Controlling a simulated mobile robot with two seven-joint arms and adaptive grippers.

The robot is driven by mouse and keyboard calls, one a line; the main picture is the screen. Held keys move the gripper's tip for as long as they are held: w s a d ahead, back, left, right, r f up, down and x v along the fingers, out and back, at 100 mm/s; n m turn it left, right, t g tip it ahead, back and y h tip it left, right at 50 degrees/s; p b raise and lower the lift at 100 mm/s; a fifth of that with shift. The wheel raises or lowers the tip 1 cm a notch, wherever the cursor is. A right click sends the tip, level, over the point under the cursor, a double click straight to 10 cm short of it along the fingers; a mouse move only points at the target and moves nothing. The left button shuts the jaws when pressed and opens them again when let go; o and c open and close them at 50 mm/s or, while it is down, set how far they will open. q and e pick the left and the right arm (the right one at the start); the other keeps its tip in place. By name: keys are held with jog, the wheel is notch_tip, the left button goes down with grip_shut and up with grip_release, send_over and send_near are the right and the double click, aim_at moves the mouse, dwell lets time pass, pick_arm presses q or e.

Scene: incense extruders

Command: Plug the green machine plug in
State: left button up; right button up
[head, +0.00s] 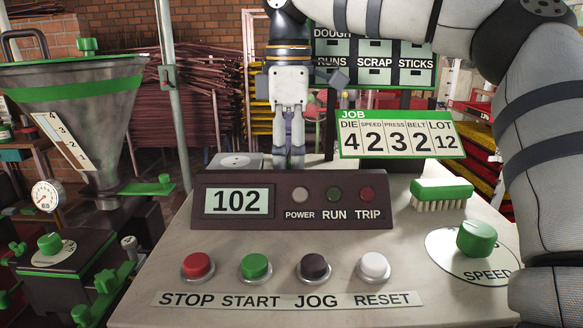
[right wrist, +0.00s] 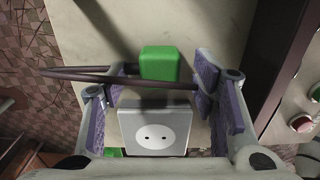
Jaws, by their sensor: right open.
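The green plug (right wrist: 160,62) shows in the right wrist view as a green block on the pale tabletop, just beyond the socket. A dark cord (right wrist: 105,76) runs in from the left and crosses in front of it. The socket (right wrist: 155,130) is a light grey box with a round face and two holes; it also shows in the head view (head: 235,161) behind the console. My right gripper (head: 292,158) points down behind the console. In the right wrist view it (right wrist: 160,90) is open, its fingers either side of the cord and socket. The console hides the plug from the head view.
The dark console (head: 290,218) reads 102, with unlit-looking lamps and several buttons (head: 255,267) in front. A green brush (head: 441,195), a speed knob (head: 476,238) and the job board (head: 400,134) stand to the right. A hopper (head: 70,115) stands at left.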

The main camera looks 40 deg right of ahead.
aim_at(289, 159)
jog(key=shift+c, duration=0.5)
jog(key=c, duration=1.1)
jog(key=shift+o, duration=0.2)
notch_tip(289, 159, up, 10)
